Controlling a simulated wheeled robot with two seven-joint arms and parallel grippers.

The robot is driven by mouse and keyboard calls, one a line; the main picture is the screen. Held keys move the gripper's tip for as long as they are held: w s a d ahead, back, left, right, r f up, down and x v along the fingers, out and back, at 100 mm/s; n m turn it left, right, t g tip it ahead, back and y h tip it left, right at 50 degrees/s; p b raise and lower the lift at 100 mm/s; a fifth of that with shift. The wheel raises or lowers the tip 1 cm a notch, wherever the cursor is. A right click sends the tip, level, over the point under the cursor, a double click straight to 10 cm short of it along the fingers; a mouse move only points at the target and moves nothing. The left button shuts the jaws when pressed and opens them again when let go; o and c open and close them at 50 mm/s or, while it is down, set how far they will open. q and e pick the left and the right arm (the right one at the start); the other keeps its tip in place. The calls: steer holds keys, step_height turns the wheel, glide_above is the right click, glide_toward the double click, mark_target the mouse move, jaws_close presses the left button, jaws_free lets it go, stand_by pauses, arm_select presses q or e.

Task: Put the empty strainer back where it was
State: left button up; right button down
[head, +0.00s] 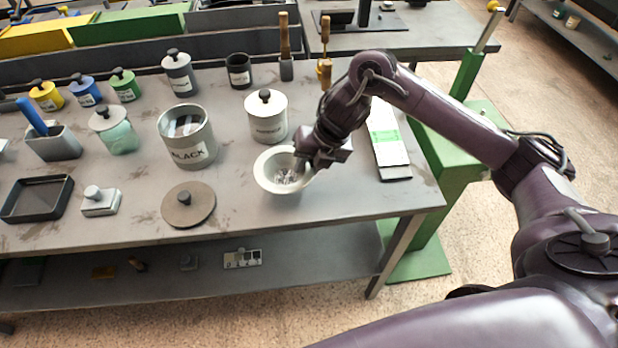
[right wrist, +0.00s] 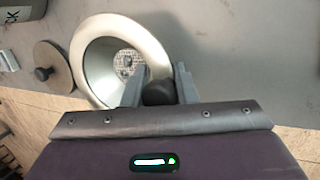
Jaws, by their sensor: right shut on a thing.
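The strainer (head: 262,172) is a pale round bowl with a wide rim and a mesh-like bottom, near the front of the bench. My right gripper (head: 302,163) is at its right side. In the right wrist view, the strainer (right wrist: 84,62) lies just beyond the fingers, and my right gripper (right wrist: 158,88) is shut on its dark knob-like handle. The bowl looks empty. I cannot tell whether it touches the bench or hangs just above it. My left gripper is not in view.
An open canister labelled BLACK (head: 186,140) stands left of the strainer, with a round knobbed lid (head: 204,205) in front. A lidded white jar (head: 266,120) stands behind. A flat white-and-green pack (head: 389,145) lies at right. The bench front (head: 330,205) is clear.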

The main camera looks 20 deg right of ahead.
mark_target(309, 186)
steer(key=shift+f, duration=2)
steer(key=c, duration=1.5)
jaws_free()
steer(key=shift+f, duration=0.1)
steer(key=shift+o, duration=0.2)
steer(key=p+v, duration=0.1)
steer(key=v, duration=1.1)
steer(key=shift+p, duration=0.4)
